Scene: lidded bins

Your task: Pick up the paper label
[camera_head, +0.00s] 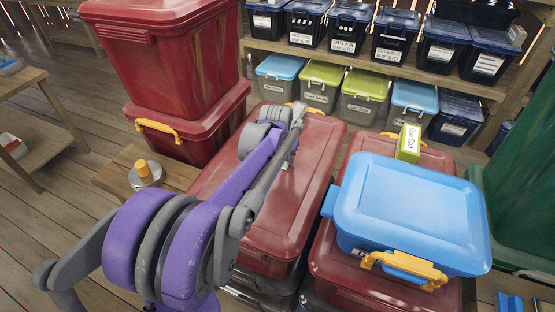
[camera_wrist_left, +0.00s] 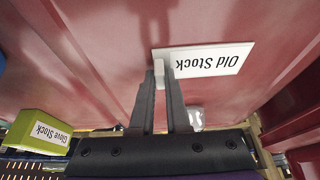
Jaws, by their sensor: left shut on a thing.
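The paper label (camera_wrist_left: 208,60) is a white card reading "Old Stock", seen upside down in the left wrist view. It is just above or against the red lid (camera_wrist_left: 100,50); I cannot tell whether it touches. My left gripper (camera_wrist_left: 160,76) is shut on a white part at the card's left end. In the head view, my left arm reaches over the middle red bin (camera_head: 310,170), and the arm hides the fingers. My right gripper is in neither view.
A blue-lidded bin (camera_head: 410,205) with a yellow handle sits on a red bin at right. A small green box (camera_head: 408,143) stands behind it. Stacked red bins (camera_head: 165,60) stand at left. A shelf (camera_head: 370,72) of lidded bins lines the back.

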